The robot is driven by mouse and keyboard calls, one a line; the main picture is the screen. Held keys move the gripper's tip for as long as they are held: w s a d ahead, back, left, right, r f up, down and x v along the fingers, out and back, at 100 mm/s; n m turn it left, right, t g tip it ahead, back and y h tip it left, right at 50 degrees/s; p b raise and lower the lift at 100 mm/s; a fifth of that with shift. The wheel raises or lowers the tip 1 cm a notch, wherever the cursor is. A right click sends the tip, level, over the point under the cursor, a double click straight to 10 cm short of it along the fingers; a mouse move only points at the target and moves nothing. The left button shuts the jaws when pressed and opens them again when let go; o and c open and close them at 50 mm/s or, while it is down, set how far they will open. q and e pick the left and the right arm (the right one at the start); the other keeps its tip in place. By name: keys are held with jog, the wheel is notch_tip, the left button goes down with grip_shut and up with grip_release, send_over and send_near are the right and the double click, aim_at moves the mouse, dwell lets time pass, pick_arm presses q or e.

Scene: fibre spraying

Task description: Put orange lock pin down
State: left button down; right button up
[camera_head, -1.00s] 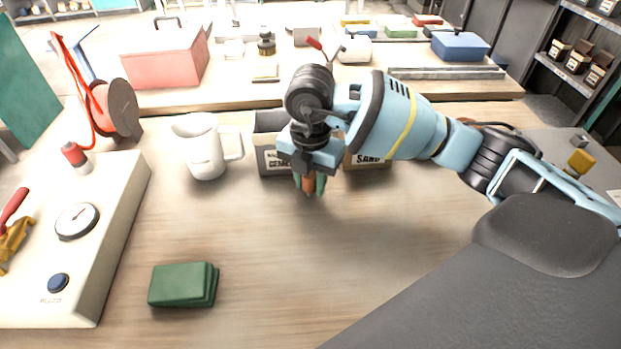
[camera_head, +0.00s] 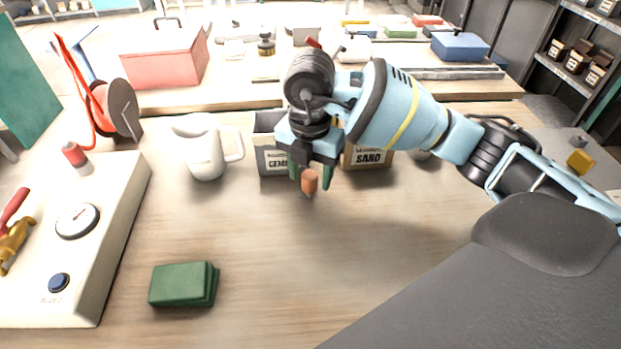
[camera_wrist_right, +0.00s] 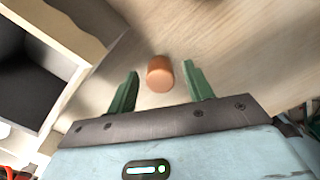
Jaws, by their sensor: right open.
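The orange lock pin (camera_head: 309,182) stands on the wooden table in front of the cement and sand boxes. It is a small orange cylinder, and in the right wrist view the pin (camera_wrist_right: 160,73) shows its round top. My right gripper (camera_head: 311,184) is open, with its green fingers on either side of the pin. In the right wrist view the gripper (camera_wrist_right: 161,82) has a clear gap between each finger and the pin. My left gripper is not in view.
The cement box (camera_head: 270,160) and sand box (camera_head: 367,157) stand close behind the gripper. A white jug (camera_head: 203,150) is to the left. A green pad (camera_head: 182,284) lies at front left, beside a white gauge panel (camera_head: 110,215). The table front centre is clear.

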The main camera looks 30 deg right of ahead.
aim_at(310, 174)
notch_tip(310, 174, up, 10)
jog(key=p, duration=0.1)
jog(key=shift+f, duration=0.2)
dwell(0.3)
